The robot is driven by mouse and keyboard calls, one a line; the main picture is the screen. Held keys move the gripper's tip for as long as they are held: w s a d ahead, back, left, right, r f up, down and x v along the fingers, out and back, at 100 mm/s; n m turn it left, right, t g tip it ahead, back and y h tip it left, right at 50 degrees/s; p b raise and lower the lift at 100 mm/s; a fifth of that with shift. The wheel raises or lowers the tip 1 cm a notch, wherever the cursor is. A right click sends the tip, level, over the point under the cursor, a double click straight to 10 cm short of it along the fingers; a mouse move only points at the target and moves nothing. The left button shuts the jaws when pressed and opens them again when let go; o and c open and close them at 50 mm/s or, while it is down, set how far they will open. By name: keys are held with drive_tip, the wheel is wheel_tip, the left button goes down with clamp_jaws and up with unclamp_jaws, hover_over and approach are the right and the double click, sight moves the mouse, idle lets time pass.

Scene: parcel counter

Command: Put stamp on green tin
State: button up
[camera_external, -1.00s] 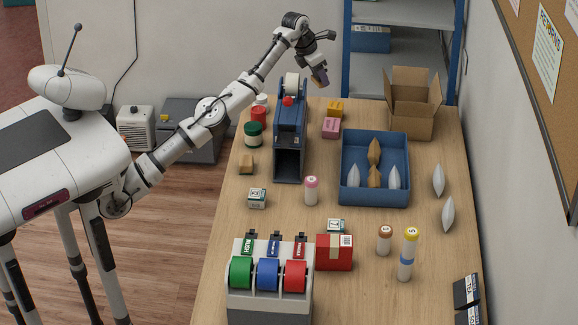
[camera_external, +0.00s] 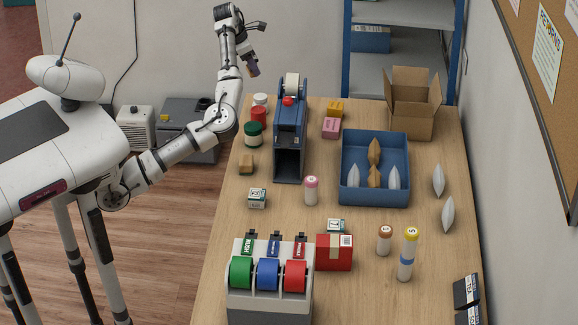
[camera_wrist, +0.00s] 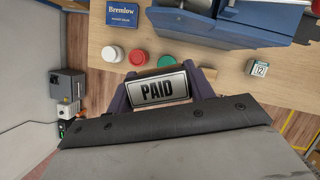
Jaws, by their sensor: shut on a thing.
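My gripper (camera_external: 250,58) is shut on the stamp (camera_external: 253,69), raised in the air beyond the far left end of the counter. In the wrist view the stamp (camera_wrist: 162,90) shows a silver plate reading "PAID" between the fingers (camera_wrist: 160,95). The green tin (camera_external: 253,134) stands upright at the counter's left edge, in front of a red tin (camera_external: 258,115) and a white tin (camera_external: 261,100). In the wrist view the green tin (camera_wrist: 165,61) shows past the stamp, apart from it; its lid looks bare.
A tall blue machine (camera_external: 289,125) stands close to the right of the tins. A tan block (camera_external: 246,164) lies in front of the green tin. A blue tray (camera_external: 374,197) with several pouches and an open carton (camera_external: 411,115) are further right. A blue Bremlow box (camera_wrist: 122,14) shows in the wrist view.

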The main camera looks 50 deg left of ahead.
wheel_tip(320, 180, down, 20)
drive_tip(key=p, duration=0.3)
drive_tip(key=shift+s, duration=0.1)
drive_tip(key=shift+f, duration=0.1)
drive_tip(key=o, duration=0.9)
drive_tip(key=shift+o, duration=0.3)
